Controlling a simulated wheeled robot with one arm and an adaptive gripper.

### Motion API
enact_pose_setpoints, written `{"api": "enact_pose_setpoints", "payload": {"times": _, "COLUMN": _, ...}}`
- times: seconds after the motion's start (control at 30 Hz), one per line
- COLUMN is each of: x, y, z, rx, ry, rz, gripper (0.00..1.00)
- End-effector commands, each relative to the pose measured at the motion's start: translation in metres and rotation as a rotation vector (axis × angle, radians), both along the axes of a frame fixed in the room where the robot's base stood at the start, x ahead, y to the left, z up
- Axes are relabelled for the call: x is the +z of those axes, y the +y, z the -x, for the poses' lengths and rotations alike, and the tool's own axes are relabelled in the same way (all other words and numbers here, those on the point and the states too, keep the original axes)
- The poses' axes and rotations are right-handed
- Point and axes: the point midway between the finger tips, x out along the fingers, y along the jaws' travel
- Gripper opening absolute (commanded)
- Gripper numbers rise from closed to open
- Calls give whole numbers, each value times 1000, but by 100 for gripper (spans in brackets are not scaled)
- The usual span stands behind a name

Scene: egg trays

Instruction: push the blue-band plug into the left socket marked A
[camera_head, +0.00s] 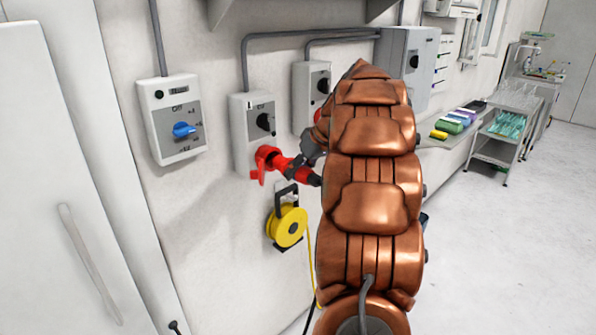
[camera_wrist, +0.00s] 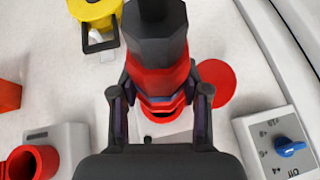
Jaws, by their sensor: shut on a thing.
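The red plug (camera_head: 287,166) with a dark rear end is at the mouth of the left red socket (camera_head: 266,154) on the wall. In the wrist view the plug (camera_wrist: 157,75) is between my fingers, and a thin bluish band shows near its front. My gripper (camera_wrist: 160,92) is shut on the plug; in the head view it is partly hidden behind my arm. In the wrist view the socket's red rim (camera_wrist: 163,115) shows just beyond the plug, roughly in line. Its round red lid (camera_wrist: 216,84) stands open beside it. I cannot tell how deep the plug sits, and no letter A is readable.
A second socket (camera_wrist: 30,162) is at the left of the wrist view. A switch box with a blue knob (camera_head: 184,130) is left of the socket. A yellow cable reel (camera_head: 287,227) hangs below. A bench (camera_head: 445,138) and trolley (camera_head: 497,150) stand right; the floor there is clear.

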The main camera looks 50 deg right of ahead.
Motion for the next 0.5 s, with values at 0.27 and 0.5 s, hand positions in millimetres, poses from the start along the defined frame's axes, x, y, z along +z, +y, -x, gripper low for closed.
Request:
{"api": "enact_pose_setpoints", "payload": {"times": 0.27, "x": 0, "y": 0, "z": -3, "rx": 1, "ry": -1, "rz": 1, "gripper": 0}}
{"api": "enact_pose_setpoints", "payload": {"times": 0.5, "x": 0, "y": 0, "z": -7, "rx": 1, "ry": 0, "rz": 0, "gripper": 0}}
